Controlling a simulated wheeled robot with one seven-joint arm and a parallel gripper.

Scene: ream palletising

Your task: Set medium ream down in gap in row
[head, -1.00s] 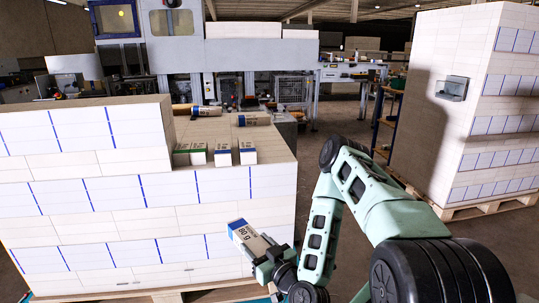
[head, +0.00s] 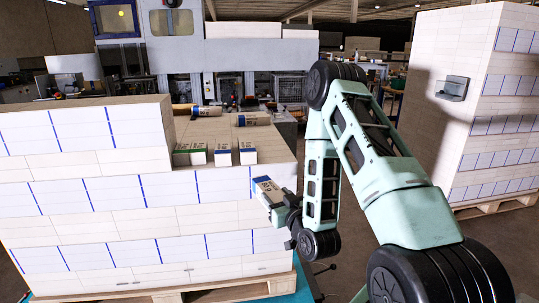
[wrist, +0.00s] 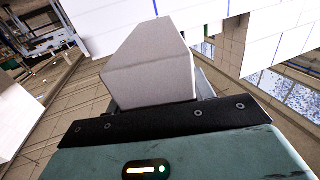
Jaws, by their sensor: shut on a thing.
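My gripper (head: 277,203) is shut on a white ream with a blue band (head: 267,188), taken to be the medium ream. It is held in the air at the right front of the pallet stack, below its top. In the wrist view the ream (wrist: 150,75) shows as a pale block beyond the gripper's dark edge; the fingertips are mostly hidden. A row of small reams stands on the stack's lower top: green-banded ones (head: 190,157) at left, then a blue-banded ream (head: 222,157) and another blue-banded ream (head: 247,156). Narrow spaces show between them; I cannot tell their exact width.
The pallet stack (head: 90,225) has a higher block at left beside the row. A tall second stack (head: 500,110) stands at right. Bare stack top (head: 275,145) shows right of the row.

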